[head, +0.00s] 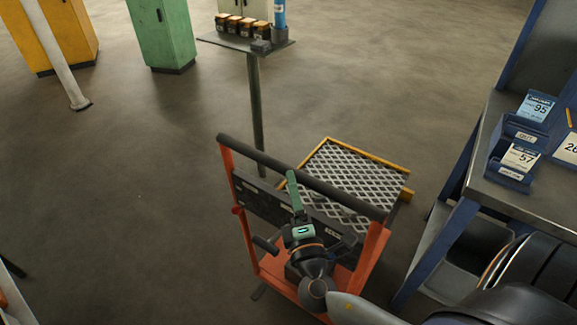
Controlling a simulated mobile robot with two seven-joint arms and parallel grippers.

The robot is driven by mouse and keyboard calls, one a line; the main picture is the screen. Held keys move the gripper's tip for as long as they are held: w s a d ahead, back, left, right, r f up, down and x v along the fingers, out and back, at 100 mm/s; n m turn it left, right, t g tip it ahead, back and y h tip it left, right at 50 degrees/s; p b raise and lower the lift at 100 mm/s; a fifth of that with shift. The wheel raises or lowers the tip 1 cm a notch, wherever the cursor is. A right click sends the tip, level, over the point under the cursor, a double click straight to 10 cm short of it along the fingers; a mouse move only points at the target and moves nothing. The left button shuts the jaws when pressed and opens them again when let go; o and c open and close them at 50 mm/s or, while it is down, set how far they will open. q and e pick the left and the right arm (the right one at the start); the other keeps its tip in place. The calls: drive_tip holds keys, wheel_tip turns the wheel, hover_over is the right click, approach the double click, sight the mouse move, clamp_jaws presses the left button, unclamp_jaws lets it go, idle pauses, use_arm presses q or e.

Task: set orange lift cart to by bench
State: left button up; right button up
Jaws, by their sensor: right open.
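The orange lift cart (370,262) stands upright on the floor at the lower middle of the head view, with a dark push bar across its top. The bench (525,205), with a grey top and blue legs, is at the right, with a narrow gap between it and the cart. My right gripper (294,190) is open at the push bar, its green finger overlapping the bar in the picture. I cannot tell whether it touches the bar. My right arm hides part of the cart's lower deck. My left gripper is out of view.
A post-mounted small table (215,40) holds several small boxes and a blue cylinder. Green (165,35) and yellow (75,35) cabinets stand at the back left. The floor left of the cart is clear.

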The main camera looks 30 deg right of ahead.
drive_tip(key=p+x, duration=0.1)
drive_tip(key=x, duration=0.4)
drive_tip(key=shift+w, duration=0.1)
clamp_jaws()
idle(0.4)
drive_tip(key=shift+f, duration=0.1)
idle(0.8)
